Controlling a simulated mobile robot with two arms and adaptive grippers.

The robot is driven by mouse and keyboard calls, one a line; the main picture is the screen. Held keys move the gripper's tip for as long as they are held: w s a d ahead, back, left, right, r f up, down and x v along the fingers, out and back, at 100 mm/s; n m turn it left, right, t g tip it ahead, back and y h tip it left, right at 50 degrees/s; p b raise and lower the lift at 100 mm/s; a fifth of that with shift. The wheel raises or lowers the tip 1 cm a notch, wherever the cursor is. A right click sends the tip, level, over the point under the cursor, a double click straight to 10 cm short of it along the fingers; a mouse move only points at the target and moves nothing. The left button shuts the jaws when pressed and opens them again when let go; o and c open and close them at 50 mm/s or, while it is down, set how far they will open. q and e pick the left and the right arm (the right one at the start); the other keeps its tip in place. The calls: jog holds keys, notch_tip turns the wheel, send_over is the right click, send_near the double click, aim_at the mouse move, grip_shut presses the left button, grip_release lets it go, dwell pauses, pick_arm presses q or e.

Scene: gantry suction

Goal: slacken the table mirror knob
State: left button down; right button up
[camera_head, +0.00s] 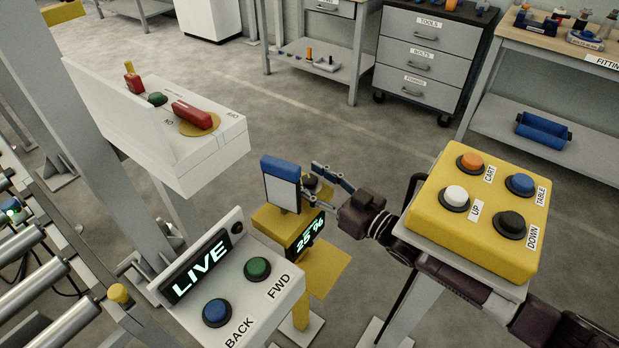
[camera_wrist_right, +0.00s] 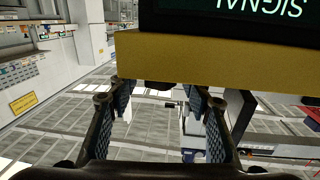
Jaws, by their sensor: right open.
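A yellow stand (camera_head: 279,228) in the middle of the head view bears a lit "25 %" display (camera_head: 310,232). A pale panel with a blue top edge (camera_head: 283,188) stands upright on it; this may be the mirror. A small dark knob (camera_head: 311,182) shows just right of the panel. My right gripper (camera_head: 321,184) reaches in from the right, open, its fingertips by the knob; contact cannot be told. In the right wrist view my right gripper (camera_wrist_right: 160,92) has its fingers spread below a yellow housing (camera_wrist_right: 205,60); the knob is not clear there. My left gripper is not in view.
A yellow button box (camera_head: 430,215) stands close beside my right arm. A "LIVE" console (camera_head: 262,300) is in front of the stand. A white control box (camera_head: 215,160) with a red handle is at left. Rollers (camera_head: 30,290) run along the left edge. Open floor lies behind.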

jog(key=v, duration=1.1)
jog(key=shift+s+d, duration=0.2)
jog(key=shift+s, duration=0.15)
